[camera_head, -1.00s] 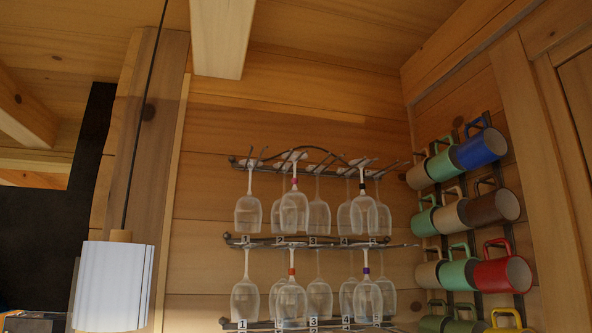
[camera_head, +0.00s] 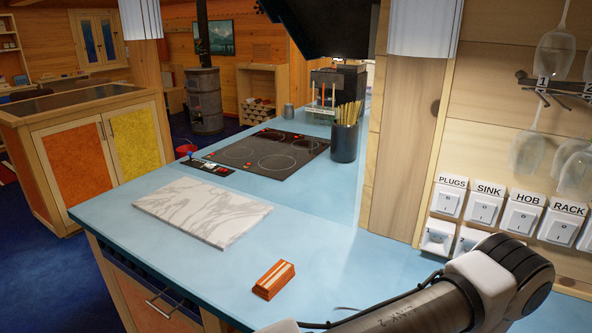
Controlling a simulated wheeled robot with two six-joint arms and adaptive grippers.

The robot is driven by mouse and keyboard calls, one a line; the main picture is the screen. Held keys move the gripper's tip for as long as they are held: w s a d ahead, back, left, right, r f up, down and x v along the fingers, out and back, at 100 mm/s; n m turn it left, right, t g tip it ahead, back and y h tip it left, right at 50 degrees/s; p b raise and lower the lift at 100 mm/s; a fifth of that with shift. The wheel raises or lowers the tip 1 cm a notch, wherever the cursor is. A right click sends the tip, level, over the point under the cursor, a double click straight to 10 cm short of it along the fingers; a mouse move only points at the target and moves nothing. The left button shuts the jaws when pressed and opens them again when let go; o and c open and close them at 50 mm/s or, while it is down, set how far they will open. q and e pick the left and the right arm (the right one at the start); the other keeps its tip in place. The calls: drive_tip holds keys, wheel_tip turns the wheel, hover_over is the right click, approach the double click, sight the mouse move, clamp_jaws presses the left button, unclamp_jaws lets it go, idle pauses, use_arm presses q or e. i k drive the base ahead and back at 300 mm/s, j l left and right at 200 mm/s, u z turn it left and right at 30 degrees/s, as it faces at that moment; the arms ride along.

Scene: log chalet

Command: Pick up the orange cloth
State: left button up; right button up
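The orange cloth (camera_head: 274,279) appears as a small folded block, orange with pale stripes. It lies on the blue countertop (camera_head: 190,258), near its front edge and in front of the white marble board. Nothing touches it. A link of my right arm crosses the lower right of the view, to the right of the cloth. Neither gripper is in view, so I cannot see what they hold.
A marble board (camera_head: 203,209), a black hob (camera_head: 268,153) and a dark pot of sticks (camera_head: 344,138) are on the counter. Labelled switches (camera_head: 485,205) and hanging glasses (camera_head: 529,150) are at the right. The counter around the cloth is clear.

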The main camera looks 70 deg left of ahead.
sight(268, 286)
drive_tip(key=u, duration=2.4)
